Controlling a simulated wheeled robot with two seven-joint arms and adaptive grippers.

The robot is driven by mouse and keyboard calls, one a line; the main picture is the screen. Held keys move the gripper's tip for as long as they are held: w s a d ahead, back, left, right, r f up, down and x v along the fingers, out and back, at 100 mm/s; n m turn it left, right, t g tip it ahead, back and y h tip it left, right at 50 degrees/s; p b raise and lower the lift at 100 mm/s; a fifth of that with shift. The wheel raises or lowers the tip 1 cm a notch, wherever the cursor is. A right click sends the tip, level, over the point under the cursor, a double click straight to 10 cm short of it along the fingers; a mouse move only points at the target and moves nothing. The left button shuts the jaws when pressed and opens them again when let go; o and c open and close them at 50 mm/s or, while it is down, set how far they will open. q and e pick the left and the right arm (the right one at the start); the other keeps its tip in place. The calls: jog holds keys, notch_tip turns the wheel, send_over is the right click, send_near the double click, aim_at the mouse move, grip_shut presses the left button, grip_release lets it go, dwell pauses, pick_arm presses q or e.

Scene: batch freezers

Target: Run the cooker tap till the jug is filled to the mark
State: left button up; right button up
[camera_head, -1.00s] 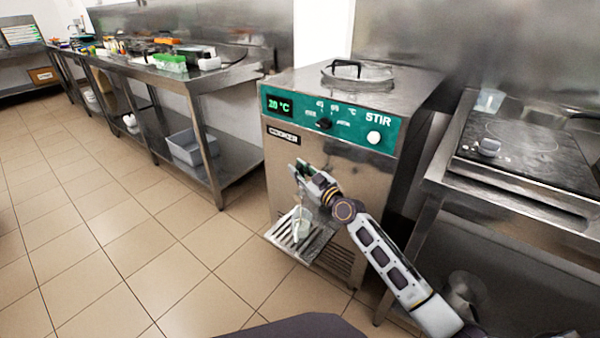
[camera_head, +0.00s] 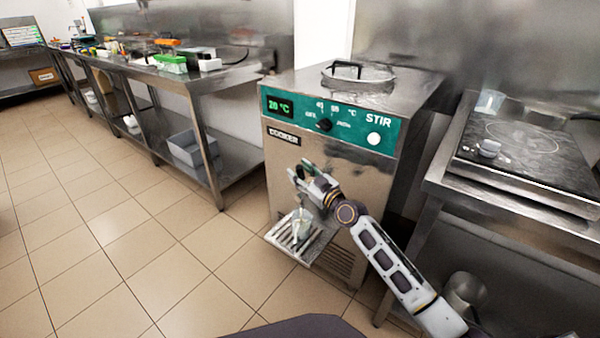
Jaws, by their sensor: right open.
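The cooker (camera_head: 335,150) is a steel cabinet with a green panel reading 20 °C and a lid on top. My right gripper (camera_head: 300,173) is open in front of its steel face, below the panel. The tap is not clearly visible; the gripper covers that area. A small clear jug (camera_head: 301,226) stands on the slatted drip tray (camera_head: 283,238), below the gripper and apart from it. Its mark and fill level are too small to make out. My left gripper is out of view.
A steel counter (camera_head: 470,210) with a dark hob (camera_head: 530,150) and a clear container (camera_head: 489,102) stands at right. A long steel bench (camera_head: 200,85) with several items and a grey bin (camera_head: 190,148) below runs at left. The tiled floor (camera_head: 150,245) in front is clear.

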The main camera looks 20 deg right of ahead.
jog(key=r+v, duration=0.1)
jog(key=v, duration=1)
jog(key=shift+f, duration=0.45)
jog(key=shift+s+d, duration=0.1)
dwell(6.3)
